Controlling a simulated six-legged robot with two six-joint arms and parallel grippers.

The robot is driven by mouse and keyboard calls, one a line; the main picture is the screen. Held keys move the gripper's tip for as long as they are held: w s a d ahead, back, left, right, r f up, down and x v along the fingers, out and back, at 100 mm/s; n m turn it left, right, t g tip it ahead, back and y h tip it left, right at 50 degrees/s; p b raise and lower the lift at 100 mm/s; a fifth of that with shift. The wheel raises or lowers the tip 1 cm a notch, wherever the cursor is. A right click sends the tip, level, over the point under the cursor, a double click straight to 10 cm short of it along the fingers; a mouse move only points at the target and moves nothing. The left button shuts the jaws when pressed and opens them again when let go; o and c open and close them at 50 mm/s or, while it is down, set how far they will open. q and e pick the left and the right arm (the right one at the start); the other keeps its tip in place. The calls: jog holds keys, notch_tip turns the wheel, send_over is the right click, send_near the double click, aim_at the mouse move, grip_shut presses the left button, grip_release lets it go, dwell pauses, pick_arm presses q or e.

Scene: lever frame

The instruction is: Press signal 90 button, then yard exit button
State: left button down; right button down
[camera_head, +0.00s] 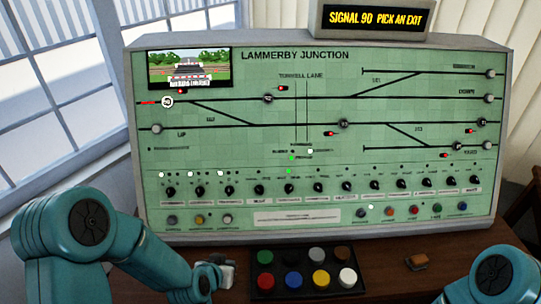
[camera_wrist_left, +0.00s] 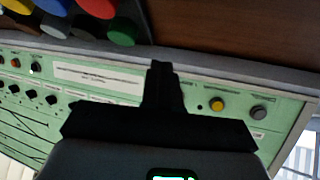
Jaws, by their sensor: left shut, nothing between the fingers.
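The signal panel (camera_head: 320,215) is a green upright board titled LAMMERBY JUNCTION. The signal 90 button (camera_head: 167,101) is at the upper left of the track diagram, lit white, with a red section of track left of it. The sign (camera_head: 376,19) above reads "SIGNAL 90 PICK AN EXIT". The yard exit button (camera_head: 490,149) is a grey round button at the lower right end of the diagram, by the YARD label. My left gripper (camera_head: 226,270) is low in front of the panel, apart from both buttons; its shut, empty fingers show in the left wrist view (camera_wrist_left: 162,72).
A black tray (camera_head: 306,293) of coloured round caps stands on the brown desk (camera_head: 385,262) before the panel. A small brown block (camera_head: 416,262) lies to its right. Rows of knobs and coloured buttons line the panel's lower part. My right arm enters at bottom right.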

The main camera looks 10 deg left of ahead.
pick_arm(q)
jog(key=s+d+f+n+g+h+b, duration=0.1)
jog(key=s+d+f+g, duration=0.2)
jog(key=s+f, duration=0.4)
jog(key=s+d+f+n+g+h+b, duration=0.1)
jog(key=s+d+f+g+b, duration=0.1)
jog(key=s+d+f+g, duration=0.2)
jog(key=s+f+g, duration=0.1)
jog(key=s+f, duration=0.2)
jog(key=s, duration=0.5)
jog(key=shift+s+f+h, duration=0.15)
jog(key=shift+f+h, duration=0.15)
jog(key=shift+f, duration=0.05)
jog(key=shift+d, duration=0.2)
